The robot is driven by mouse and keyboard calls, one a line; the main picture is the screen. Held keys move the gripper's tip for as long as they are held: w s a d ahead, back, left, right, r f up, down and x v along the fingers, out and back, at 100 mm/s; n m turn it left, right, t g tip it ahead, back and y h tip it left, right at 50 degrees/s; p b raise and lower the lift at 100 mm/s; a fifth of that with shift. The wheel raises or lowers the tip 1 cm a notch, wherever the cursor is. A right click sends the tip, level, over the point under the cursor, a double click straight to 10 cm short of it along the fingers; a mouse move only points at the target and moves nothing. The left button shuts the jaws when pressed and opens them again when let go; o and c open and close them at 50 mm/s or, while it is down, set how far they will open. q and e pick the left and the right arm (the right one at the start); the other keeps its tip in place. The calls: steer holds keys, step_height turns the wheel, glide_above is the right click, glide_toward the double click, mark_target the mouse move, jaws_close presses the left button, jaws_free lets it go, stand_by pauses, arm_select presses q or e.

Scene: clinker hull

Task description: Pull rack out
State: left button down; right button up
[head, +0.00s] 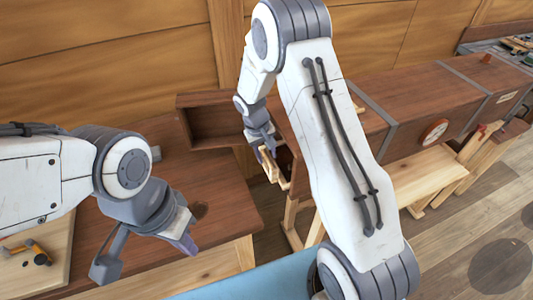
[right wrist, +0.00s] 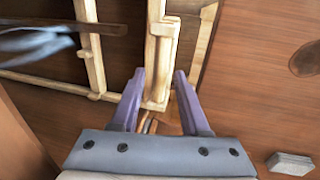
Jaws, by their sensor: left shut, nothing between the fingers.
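The rack (head: 270,168) is a pale wooden frame at the near open end of the long brown wooden chest (head: 402,105), partly hidden by my right arm. In the right wrist view the rack (right wrist: 157,60) shows as pale posts and rails. My right gripper (head: 266,150) is at the rack's outer end. In the right wrist view its purple fingers (right wrist: 160,98) are spread, with a pale post end between or just beyond them and a gap on the right side. My left gripper (head: 186,242) is shut and empty above the brown bench.
An open brown wooden panel or box (head: 215,122) stands left of the chest end. The brown bench (head: 170,180) is mostly clear. Orange-handled tools (head: 30,252) lie on a pale board at left. Pale trestles (head: 440,172) stand right. A blurred grey thing (right wrist: 38,46) is beside the rack.

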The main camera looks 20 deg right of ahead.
jaws_close()
stand_by(1.2)
